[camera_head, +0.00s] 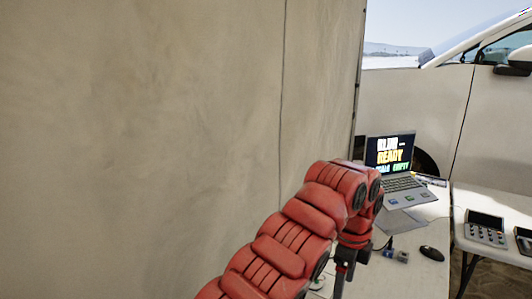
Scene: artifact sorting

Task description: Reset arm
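My red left arm rises from the bottom middle of the camera_head view and bends down at the table's near side. My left gripper (342,281) hangs below the red wrist as a dark, narrow shape close to the bottom edge. The arm partly hides it, and its fingertips are not clear. I cannot tell whether it is open or shut, and no held thing shows. My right arm and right gripper are out of view.
A laptop (392,158) with a lit screen stands on a white table (425,212), with a mouse (431,253) near its edge. A second table (485,200) at right holds a keypad device (485,232). A beige wall (150,130) fills the left.

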